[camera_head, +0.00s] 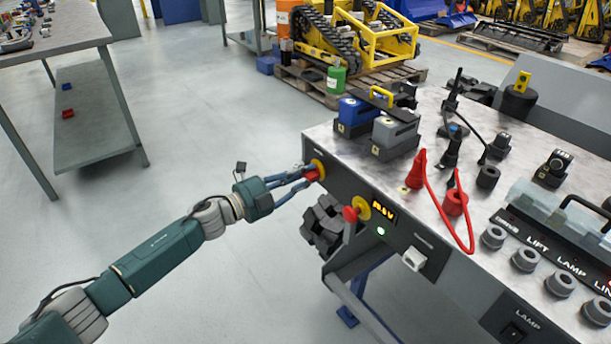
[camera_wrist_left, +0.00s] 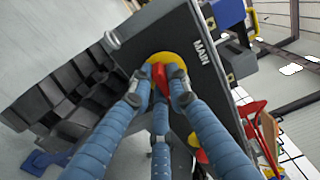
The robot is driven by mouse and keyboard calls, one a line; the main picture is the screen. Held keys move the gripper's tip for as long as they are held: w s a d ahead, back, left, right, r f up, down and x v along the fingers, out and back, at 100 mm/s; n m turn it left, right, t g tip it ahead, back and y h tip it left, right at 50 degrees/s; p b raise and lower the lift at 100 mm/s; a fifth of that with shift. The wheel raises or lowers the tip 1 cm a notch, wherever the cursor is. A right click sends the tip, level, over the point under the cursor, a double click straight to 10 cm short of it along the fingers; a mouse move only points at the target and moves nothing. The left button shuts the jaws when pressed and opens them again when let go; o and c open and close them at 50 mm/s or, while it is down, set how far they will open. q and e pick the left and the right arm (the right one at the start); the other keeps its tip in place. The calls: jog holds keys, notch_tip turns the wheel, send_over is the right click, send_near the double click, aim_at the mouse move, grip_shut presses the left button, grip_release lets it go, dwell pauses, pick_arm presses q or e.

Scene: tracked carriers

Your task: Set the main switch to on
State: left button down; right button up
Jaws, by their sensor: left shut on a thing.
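The main switch (camera_head: 313,172) is a red handle on a round yellow plate, on the left end of the bench's front panel. In the left wrist view the red handle (camera_wrist_left: 159,75) sits beside the label MAIN, its yellow plate behind it. My left gripper (camera_head: 309,174) has its blue fingers closed around the red handle; the fingertips (camera_wrist_left: 158,84) touch it from both sides. The fingers hide part of the handle. The handle looks roughly in line with the fingers in the wrist view; I cannot tell which position it marks. My right gripper is not in view.
A second red knob on yellow (camera_head: 356,211) sits right of the switch, beside a lit orange display (camera_head: 384,211) and a green light (camera_head: 381,231). The bench top (camera_head: 330,142) holds blue and grey blocks, red plugs and cables. Floor left of the bench is clear.

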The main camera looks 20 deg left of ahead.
pick_arm(q)
jog(key=shift+f, duration=0.1)
jog(key=c, duration=1.7)
grip_release()
jog(key=shift+c, duration=0.2)
jog(key=shift+o, duration=0.4)
jog(key=shift+s, duration=0.1)
jog(key=v, duration=1.2)
